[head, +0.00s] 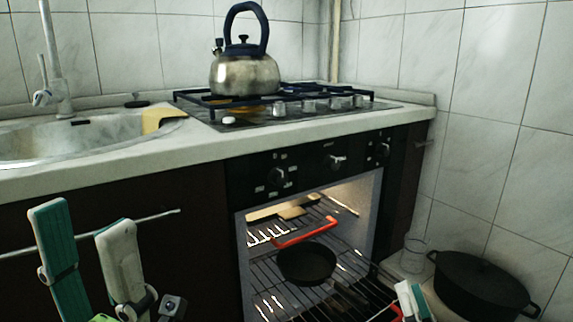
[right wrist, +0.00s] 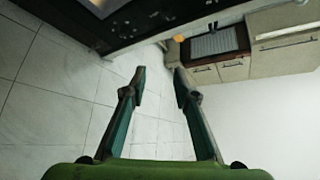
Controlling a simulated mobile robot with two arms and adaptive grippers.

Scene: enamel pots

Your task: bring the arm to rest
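My left gripper (head: 82,217) is at the lower left of the head view, in front of the dark cabinet. Its two teal and pale fingers stand apart with nothing between them. My right gripper (right wrist: 160,76) shows in the right wrist view with its fingers apart and only the floor and room behind the gap. In the head view just a pale and teal part of it (head: 412,300) shows at the bottom edge, in front of the oven; the rest is out of frame.
The oven (head: 262,168) is open, with a dark pan (head: 307,264) and a red bar on its racks. A kettle (head: 245,74) stands on the hob (head: 270,109). A black pot (head: 480,285) and a glass (head: 413,254) are at the right. The sink (head: 75,140) is left.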

